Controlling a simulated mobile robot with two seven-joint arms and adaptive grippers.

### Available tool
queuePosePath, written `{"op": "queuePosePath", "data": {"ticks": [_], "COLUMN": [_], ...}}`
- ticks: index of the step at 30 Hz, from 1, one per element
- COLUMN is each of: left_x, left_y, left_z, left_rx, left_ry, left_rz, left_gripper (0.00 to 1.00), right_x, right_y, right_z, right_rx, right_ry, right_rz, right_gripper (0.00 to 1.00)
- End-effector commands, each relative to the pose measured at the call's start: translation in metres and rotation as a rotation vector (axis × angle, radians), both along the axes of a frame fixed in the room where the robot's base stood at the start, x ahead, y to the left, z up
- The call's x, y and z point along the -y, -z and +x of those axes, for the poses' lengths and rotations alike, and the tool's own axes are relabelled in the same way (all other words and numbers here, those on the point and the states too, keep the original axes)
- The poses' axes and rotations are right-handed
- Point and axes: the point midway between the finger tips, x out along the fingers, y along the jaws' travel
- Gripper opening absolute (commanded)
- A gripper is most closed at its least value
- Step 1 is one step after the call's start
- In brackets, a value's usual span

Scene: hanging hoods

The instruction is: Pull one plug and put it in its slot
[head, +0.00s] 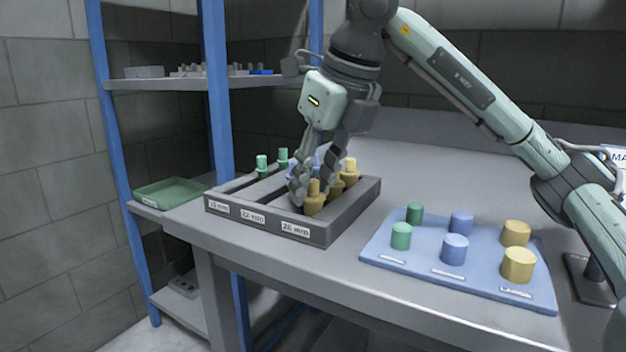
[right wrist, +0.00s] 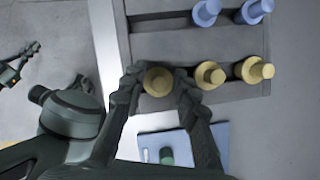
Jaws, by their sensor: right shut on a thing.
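The grey rack (head: 318,234) on the bench has lanes labelled 15 mm, 22 mm and 28 mm. My right gripper (head: 312,192) reaches down over its front and is shut on a yellow plug (head: 314,204). In the right wrist view the yellow plug (right wrist: 158,81) is between the fingertips, at the near end of the yellow row. I cannot tell whether it is lifted. Two other yellow plugs (right wrist: 209,76) (right wrist: 255,71) stand behind it. Blue plugs (right wrist: 206,12) show in the adjoining lane, and green plugs (head: 262,163) in the leftmost lane.
A blue board (head: 375,251) with green, blue and yellow cylinders lies right of the rack. A green tray (head: 160,192) sits on the shelf at left, beside blue posts (head: 217,100). A small dark jaw-like part, perhaps my left gripper (right wrist: 18,62), shows at the wrist view's left edge.

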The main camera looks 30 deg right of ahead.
Motion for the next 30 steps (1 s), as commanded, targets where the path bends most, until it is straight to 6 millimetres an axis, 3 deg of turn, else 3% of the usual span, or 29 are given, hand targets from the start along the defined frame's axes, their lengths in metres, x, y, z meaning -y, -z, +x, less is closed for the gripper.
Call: {"op": "queuePosePath", "data": {"ticks": [9, 10, 15, 25, 30], "left_x": [0.000, 0.000, 0.000, 0.000, 0.000], "left_y": [0.001, 0.001, 0.001, 0.001, 0.001], "left_z": [0.000, 0.000, 0.000, 0.000, 0.000], "left_rx": [0.000, 0.000, 0.000, 0.000, 0.000], "left_ry": [0.000, 0.000, 0.000, 0.000, 0.000], "left_rz": [0.000, 0.000, 0.000, 0.000, 0.000], "left_gripper": [0.00, 0.00, 0.00, 0.00, 0.00], "right_x": [0.000, 0.000, 0.000, 0.000, 0.001], "right_y": [0.002, 0.002, 0.002, 0.000, -0.018], "right_z": [0.000, 0.000, 0.000, -0.001, -0.007], "right_rx": [-0.001, -0.001, -0.001, 0.000, 0.005], "right_ry": [0.000, 0.000, 0.000, 0.000, 0.000], "right_rz": [0.000, 0.000, 0.000, 0.000, 0.001], "right_gripper": [0.11, 0.32, 0.53, 0.54, 0.54]}}
